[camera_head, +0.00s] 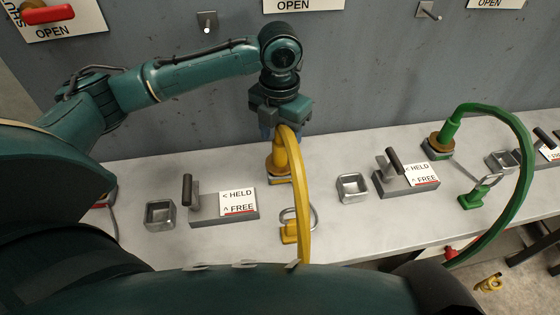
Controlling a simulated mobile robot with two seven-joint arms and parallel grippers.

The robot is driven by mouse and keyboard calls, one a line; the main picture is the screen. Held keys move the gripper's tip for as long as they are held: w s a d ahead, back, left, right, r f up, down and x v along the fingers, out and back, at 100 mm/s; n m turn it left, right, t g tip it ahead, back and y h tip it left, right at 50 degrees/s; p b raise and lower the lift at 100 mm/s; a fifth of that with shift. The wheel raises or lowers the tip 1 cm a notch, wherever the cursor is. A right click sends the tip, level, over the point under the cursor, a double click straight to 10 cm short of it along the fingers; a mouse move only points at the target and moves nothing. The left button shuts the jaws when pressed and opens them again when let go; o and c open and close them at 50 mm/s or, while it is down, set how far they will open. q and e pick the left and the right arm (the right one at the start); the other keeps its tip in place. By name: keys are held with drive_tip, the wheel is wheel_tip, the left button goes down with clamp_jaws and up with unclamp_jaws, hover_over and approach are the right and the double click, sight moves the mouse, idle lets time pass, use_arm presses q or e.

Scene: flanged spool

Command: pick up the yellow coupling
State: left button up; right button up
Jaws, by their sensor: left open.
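The yellow coupling (278,160) stands upright on a brown flanged base at the back middle of the grey bench. A yellow hose (301,210) arches from its top and runs down toward the front edge. My left gripper (273,130) points down at the top of the coupling and is open. The hose partly hides its fingers, so I cannot tell whether they touch the coupling. My right gripper is not in view.
Lever blocks with HELD/FREE labels (238,202) and metal trays (160,214) flank the coupling. A yellow piece with a wire loop (290,232) sits in front. A green hose (525,160) arches at right. The grey wall (350,80) stands behind.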

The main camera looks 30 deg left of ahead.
sight(280, 151)
use_arm(q)
wheel_tip(280, 151, down, 5)
drive_tip(key=shift+w+f, duration=0.15)
drive_tip(key=shift+f, duration=0.05)
drive_tip(key=shift+r, duration=0.1)
drive_tip(key=c, duration=1)
